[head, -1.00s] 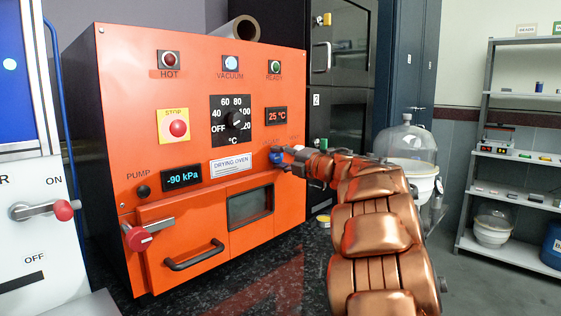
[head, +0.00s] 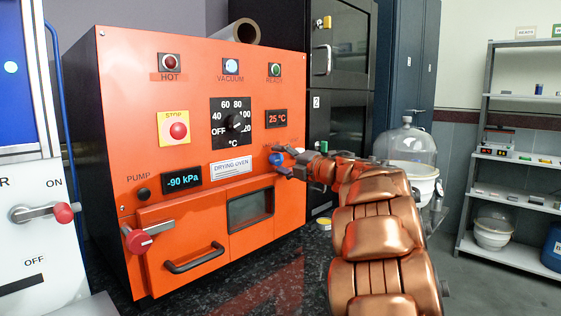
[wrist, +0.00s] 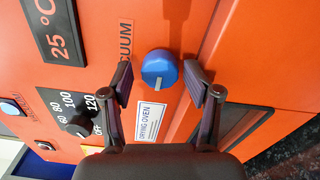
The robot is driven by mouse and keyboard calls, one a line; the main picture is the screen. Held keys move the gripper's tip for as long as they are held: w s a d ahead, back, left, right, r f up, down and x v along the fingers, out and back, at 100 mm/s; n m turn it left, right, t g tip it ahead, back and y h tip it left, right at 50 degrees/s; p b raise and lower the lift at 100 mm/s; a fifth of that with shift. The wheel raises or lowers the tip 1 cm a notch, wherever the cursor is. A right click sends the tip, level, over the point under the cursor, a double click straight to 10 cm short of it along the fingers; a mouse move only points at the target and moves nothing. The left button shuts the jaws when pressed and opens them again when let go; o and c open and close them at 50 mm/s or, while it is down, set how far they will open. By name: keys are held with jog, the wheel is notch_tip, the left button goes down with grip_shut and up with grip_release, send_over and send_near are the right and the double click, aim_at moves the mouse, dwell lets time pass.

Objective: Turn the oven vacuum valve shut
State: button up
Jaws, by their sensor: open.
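The oven vacuum valve is a round blue knob (wrist: 160,69) with a pale pointer mark on the orange drying oven (head: 120,90). In the head view the knob (head: 276,158) shows at the panel's lower right, partly hidden by my gripper (head: 284,163). In the wrist view my gripper (wrist: 164,100) is open, with one finger on each side of the knob and a visible gap to both. The knob lies just beyond or level with the fingertips; its depth between them is hard to tell. The pressure display (head: 182,180) reads -90 kPa.
A temperature dial (head: 234,122) and a 25 °C display (head: 276,118) sit above the valve. A red-knobbed door lever (head: 140,238) and a black handle (head: 194,258) are on the oven's lower front. A glass bell jar (head: 406,145) stands behind my arm.

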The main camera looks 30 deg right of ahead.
jog(key=v, duration=0.7)
jog(key=shift+s, duration=0.3)
dwell(0.3)
